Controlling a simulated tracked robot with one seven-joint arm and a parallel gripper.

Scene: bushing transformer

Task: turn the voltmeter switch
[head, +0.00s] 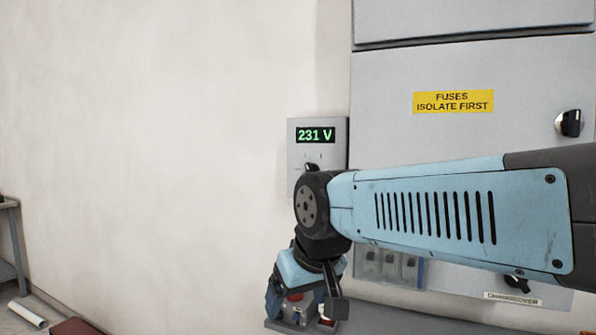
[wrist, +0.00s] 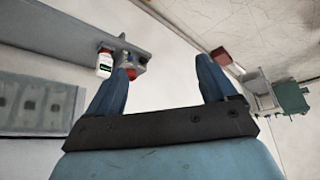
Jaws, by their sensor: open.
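A dark switch knob (head: 311,167) shows below the display, just above my arm's dark elbow joint, which hides the box's lower part. I cannot tell the knob's exact setting. My gripper (wrist: 163,75) is open and empty in the wrist view, its two blue fingers wide apart. In the head view my forearm hangs down below the voltmeter, with the gripper low near the bottom edge. The voltmeter is not recognisable in the wrist view.
The grey cabinet (head: 400,75) has a yellow fuse label (head: 453,102) and another knob (head: 570,123). In the wrist view a grey shelf (wrist: 75,22) holds a white bottle (wrist: 104,66) near the left finger. The wall left of the voltmeter is bare.

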